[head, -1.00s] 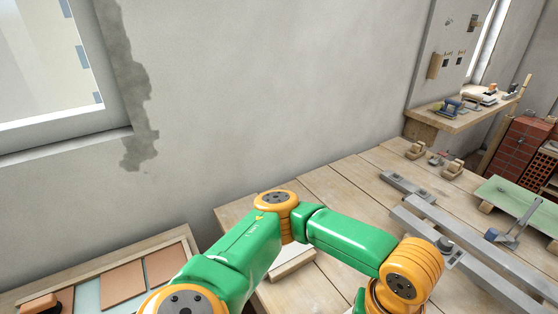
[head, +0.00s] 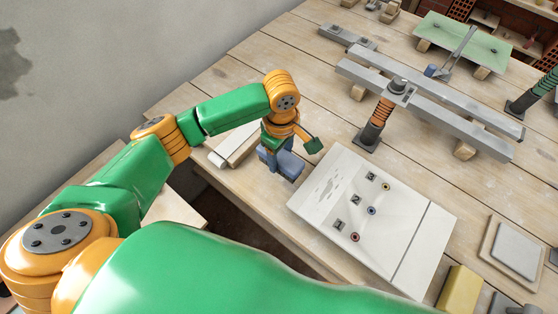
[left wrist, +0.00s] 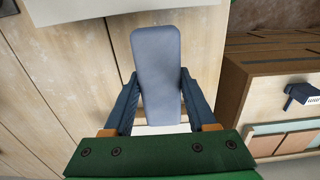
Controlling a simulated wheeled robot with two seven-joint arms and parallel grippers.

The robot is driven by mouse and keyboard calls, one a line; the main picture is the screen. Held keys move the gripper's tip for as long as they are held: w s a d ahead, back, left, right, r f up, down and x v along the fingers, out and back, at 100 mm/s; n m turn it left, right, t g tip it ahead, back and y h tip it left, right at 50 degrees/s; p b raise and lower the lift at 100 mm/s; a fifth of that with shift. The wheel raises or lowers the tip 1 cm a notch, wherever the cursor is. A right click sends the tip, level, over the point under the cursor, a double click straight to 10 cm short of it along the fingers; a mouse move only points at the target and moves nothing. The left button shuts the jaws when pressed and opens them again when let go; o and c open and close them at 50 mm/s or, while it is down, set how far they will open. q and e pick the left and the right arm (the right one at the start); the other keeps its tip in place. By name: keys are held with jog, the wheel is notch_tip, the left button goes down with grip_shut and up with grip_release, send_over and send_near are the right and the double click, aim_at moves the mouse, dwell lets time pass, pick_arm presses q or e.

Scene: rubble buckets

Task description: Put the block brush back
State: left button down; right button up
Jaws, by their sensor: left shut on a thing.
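My left gripper (head: 270,155) is shut on a blue-grey block, which I take to be the block brush (head: 288,166). It hangs near the table's left edge, beside the white panel. In the left wrist view the brush (left wrist: 157,60) is a plain, rounded slab between the two dark fingers of the gripper (left wrist: 158,85). Its bristles cannot be made out. In the head view the gripper hides part of it. My right gripper is not in view.
A white panel (head: 335,192) with small fittings lies right of the gripper. Long metal bars (head: 430,105) and an upright tool (head: 376,122) stand further back. The table's edge drops off at the left wrist view's right.

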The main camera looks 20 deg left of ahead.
aim_at(280, 162)
pick_arm(q)
jog(key=shift+w+a+f, duration=0.1)
jog(key=shift+w+f, duration=0.1)
jog(key=shift+f, duration=0.85)
jog(key=shift+w+a+f, duration=0.1)
jog(key=shift+w+f, duration=0.1)
jog(key=shift+f, duration=0.85)
jog(key=shift+c, duration=1)
grip_release()
jog(key=shift+f, duration=0.1)
notch_tip(280, 162, up, 12)
jog(key=shift+r, duration=0.15)
